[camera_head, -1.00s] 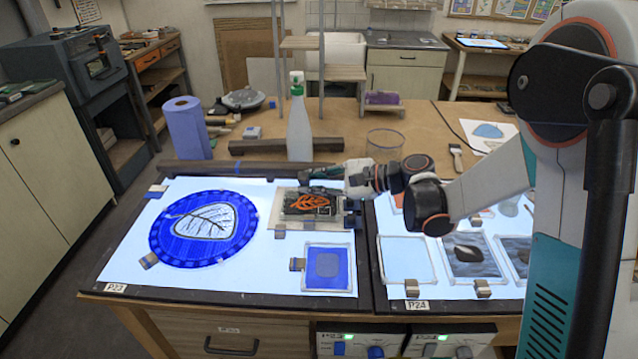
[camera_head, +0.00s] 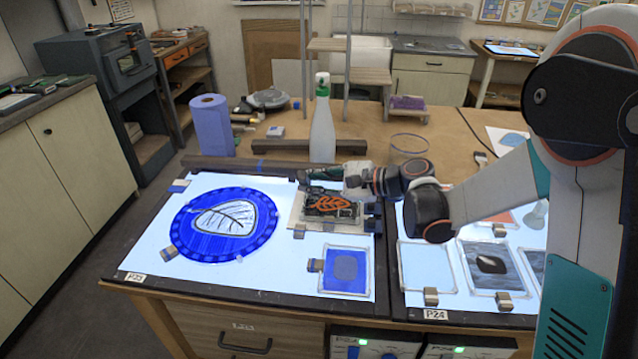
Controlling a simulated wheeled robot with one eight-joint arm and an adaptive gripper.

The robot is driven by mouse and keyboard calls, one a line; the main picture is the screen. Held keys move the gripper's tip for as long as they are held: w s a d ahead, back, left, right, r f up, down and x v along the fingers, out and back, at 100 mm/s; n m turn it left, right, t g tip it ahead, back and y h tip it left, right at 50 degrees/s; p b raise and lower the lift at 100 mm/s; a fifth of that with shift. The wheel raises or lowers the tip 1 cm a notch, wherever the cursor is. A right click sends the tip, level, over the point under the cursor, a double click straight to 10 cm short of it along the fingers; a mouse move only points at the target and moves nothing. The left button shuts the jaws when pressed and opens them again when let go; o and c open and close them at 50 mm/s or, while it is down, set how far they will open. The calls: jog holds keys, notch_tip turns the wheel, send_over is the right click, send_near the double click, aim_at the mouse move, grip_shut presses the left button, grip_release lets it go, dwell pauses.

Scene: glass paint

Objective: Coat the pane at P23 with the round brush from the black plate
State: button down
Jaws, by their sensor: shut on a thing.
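My gripper (camera_head: 308,177) is right of the disc, above the back edge of a small dark plate (camera_head: 330,204) with an orange leaf pattern. It points left and is shut on a thin thing, apart from the disc. The thing is too small to make out; I cannot tell whether it is the round brush.
A small blue square pane (camera_head: 345,270) lies at the front right of P23. A white spray bottle (camera_head: 322,130), a blue roll (camera_head: 211,126) and a clear jar (camera_head: 408,147) stand behind. Panes lie on the P24 table (camera_head: 427,255) at right.

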notch_tip(320, 180, up, 5)
jog(key=p, duration=0.3)
dwell(0.4)
jog(key=shift+f, duration=0.1)
dwell(0.6)
jog(key=shift+d+f+b, duration=0.1)
jog(key=shift+f+b, duration=1.5)
jog(key=shift+f, duration=0.35)
jog(key=shift+f+b, duration=0.45)
jog(key=shift+b, duration=0.25)
jog(key=shift+d, duration=1.05)
